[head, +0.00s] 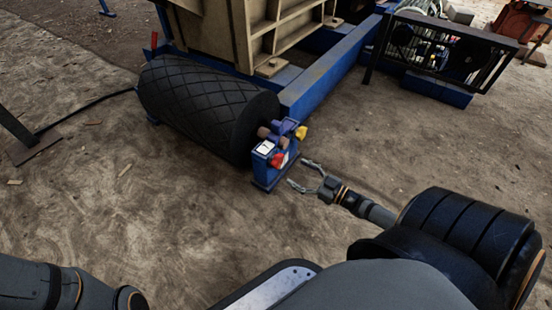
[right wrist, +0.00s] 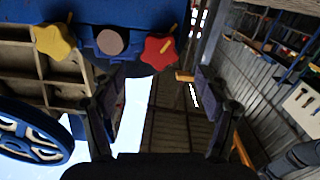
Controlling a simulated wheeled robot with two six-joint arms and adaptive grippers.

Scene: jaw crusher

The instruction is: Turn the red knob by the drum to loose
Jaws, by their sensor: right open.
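The red knob (head: 277,160) sits on the front of a small blue stand (head: 266,172) at the right end of the black drum (head: 200,103). In the right wrist view the red knob (right wrist: 158,50) shows lobed, with a pale yellow mark on it, just beyond the fingertips and between them sideways. My right gripper (head: 299,174) is open and empty, to the right of the knob and apart from it. Its two fingers also show in the right wrist view (right wrist: 158,78). My left gripper is out of view; only part of my left arm shows at bottom left.
A yellow knob (head: 301,132) sits on the same blue assembly, close to the red one, with a white label (head: 265,147) nearby. A blue frame beam (head: 325,80) runs behind. A black guard cage (head: 440,50) stands back right.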

